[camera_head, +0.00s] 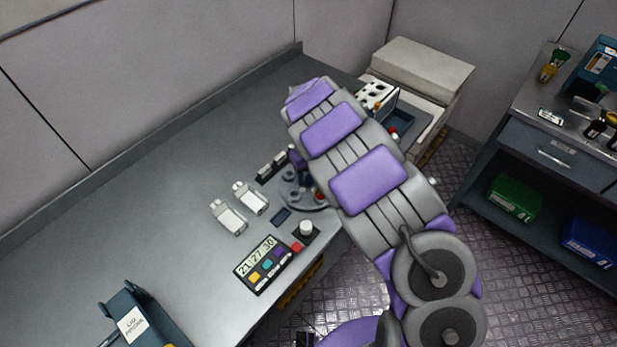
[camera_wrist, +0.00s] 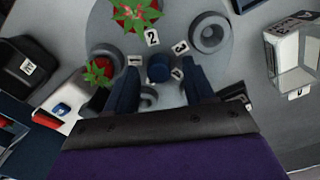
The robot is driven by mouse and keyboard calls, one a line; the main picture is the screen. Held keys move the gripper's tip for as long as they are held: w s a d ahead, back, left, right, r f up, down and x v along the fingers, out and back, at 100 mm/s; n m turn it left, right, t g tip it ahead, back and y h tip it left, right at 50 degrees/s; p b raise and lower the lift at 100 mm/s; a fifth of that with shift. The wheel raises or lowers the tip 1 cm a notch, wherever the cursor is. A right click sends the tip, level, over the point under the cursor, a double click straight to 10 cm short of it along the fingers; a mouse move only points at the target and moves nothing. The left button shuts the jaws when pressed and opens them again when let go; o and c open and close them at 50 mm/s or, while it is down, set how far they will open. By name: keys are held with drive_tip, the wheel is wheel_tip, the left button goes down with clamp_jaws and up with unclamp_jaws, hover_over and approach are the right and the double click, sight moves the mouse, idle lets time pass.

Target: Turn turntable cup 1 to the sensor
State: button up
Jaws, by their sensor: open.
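The turntable (camera_wrist: 185,18) is a grey disc in the wrist view, with a dark blue round knob (camera_wrist: 158,67) at its middle. Number tags stand around the knob; 2 (camera_wrist: 152,37) and 3 (camera_wrist: 180,47) are readable, and tag 1 is not clear. A grey cup (camera_wrist: 209,33) is at the upper right, and another (camera_wrist: 149,99) shows between the fingers. My gripper (camera_wrist: 161,82) is open, its fingers either side of the knob. In the head view, my arm partly covers the turntable (camera_head: 318,207). I cannot identify the sensor for certain.
A white device with a blue button (camera_wrist: 62,108) lies left of the turntable, and a white box with a clear part (camera_wrist: 285,45) right. In the head view, a timer panel (camera_head: 262,264) and white clip-like items (camera_head: 228,216) lie nearby.

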drive_tip(key=shift+f, duration=0.7)
drive_tip(key=shift+c, duration=0.4)
clamp_jaws()
